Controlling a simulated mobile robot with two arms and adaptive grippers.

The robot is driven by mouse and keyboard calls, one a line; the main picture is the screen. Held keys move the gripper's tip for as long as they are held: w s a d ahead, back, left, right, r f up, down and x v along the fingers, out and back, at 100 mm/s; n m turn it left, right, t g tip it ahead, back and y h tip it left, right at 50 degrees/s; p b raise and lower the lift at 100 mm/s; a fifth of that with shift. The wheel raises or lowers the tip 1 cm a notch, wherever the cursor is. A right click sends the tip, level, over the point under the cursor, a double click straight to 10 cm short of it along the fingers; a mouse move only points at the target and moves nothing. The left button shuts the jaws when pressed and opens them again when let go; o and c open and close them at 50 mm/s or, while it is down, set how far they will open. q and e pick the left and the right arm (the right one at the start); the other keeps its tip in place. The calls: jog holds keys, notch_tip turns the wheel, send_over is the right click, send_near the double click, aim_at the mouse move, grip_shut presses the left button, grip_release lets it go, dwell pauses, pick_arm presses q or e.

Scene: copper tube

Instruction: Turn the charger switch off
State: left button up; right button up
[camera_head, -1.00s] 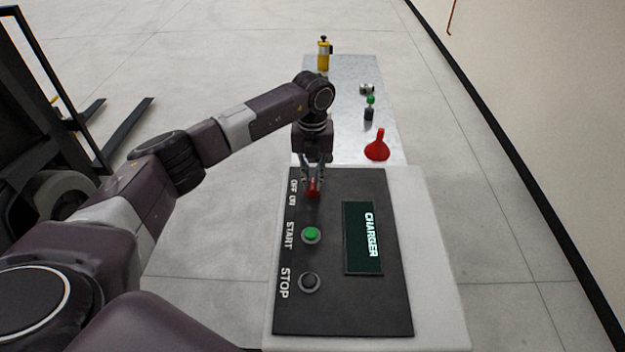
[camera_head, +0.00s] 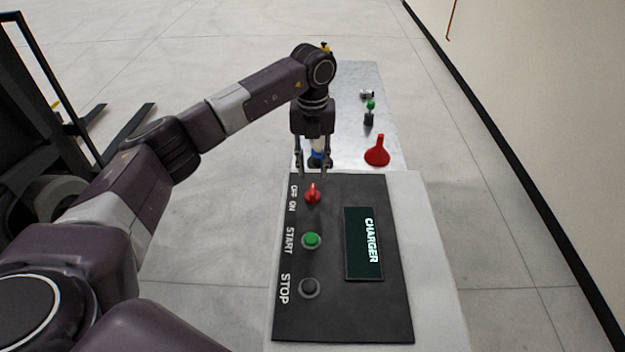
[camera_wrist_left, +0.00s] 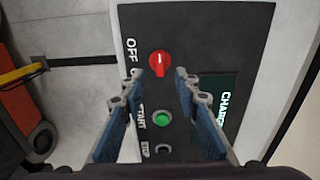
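The red charger switch (camera_head: 313,194) is a knob on the black charger panel (camera_head: 340,320), beside the OFF and ON labels. It also shows in the left wrist view (camera_wrist_left: 159,64), with its white mark running roughly up and down the picture. My left gripper (camera_head: 314,175) is open and empty above the far end of the panel, apart from the switch. My right gripper is in neither view.
A green START button (camera_head: 312,240) and a dark STOP button (camera_head: 309,287) sit nearer on the panel, left of the CHARGER display (camera_head: 362,243). A red funnel (camera_head: 377,152) and small parts stand on the metal table (camera_head: 350,90) behind.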

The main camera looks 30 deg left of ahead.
pick_arm(q)
notch_tip(320, 180, up, 5)
jog(key=shift+r, duration=0.1)
dwell(0.7)
